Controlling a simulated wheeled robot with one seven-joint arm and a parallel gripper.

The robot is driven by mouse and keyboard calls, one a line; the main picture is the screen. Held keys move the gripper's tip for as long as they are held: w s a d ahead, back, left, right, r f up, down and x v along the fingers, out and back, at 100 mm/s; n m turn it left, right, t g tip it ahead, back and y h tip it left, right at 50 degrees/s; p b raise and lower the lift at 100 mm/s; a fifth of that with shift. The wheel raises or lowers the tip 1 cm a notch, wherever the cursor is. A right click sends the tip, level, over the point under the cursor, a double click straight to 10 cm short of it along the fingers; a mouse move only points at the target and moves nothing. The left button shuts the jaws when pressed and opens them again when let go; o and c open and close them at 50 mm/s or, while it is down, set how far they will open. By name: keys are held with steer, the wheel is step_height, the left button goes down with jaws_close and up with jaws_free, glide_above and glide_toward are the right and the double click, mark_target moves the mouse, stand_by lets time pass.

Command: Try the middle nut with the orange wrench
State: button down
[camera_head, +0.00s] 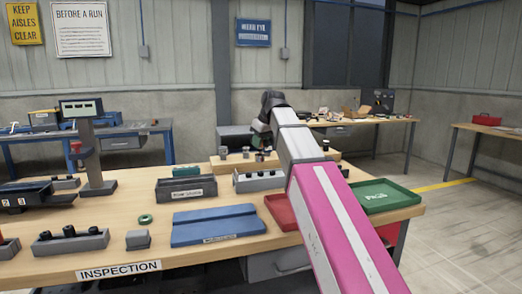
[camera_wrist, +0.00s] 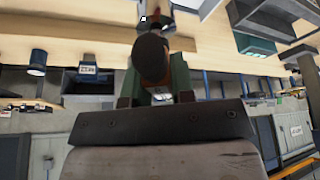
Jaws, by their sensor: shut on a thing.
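My gripper (camera_head: 260,142) is at the far side of the inspection bench, above a raised wooden strip, partly hidden behind my arm. In the wrist view its green fingers (camera_wrist: 155,88) are shut on a dark, round-ended tool with an orange-brown part, which looks like the orange wrench (camera_wrist: 152,58). The tool points away toward a small metal piece (camera_wrist: 150,20); I cannot tell whether they touch. Small grey pieces (camera_head: 245,152) stand in a row on the wooden strip near the gripper. They may be the nuts, but they are too small to tell, and I cannot single out the middle one.
A blue board (camera_head: 216,225), a dark labelled bin (camera_head: 186,190) and a grey block with dark pegs (camera_head: 70,242) lie on the bench. A red tray (camera_head: 281,212) and a green tray (camera_head: 385,196) flank my arm. A display stand (camera_head: 96,160) rises at left.

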mark_target(262, 154)
steer(key=shift+d+r, duration=0.1)
steer(key=shift+d, duration=0.15)
steer(key=shift+a, duration=0.1)
steer(key=shift+f, duration=2.2)
steer(key=shift+f, duration=1)
stand_by(0.5)
steer(key=shift+m+t+h, duration=0.3)
steer(key=shift+m, duration=0.8)
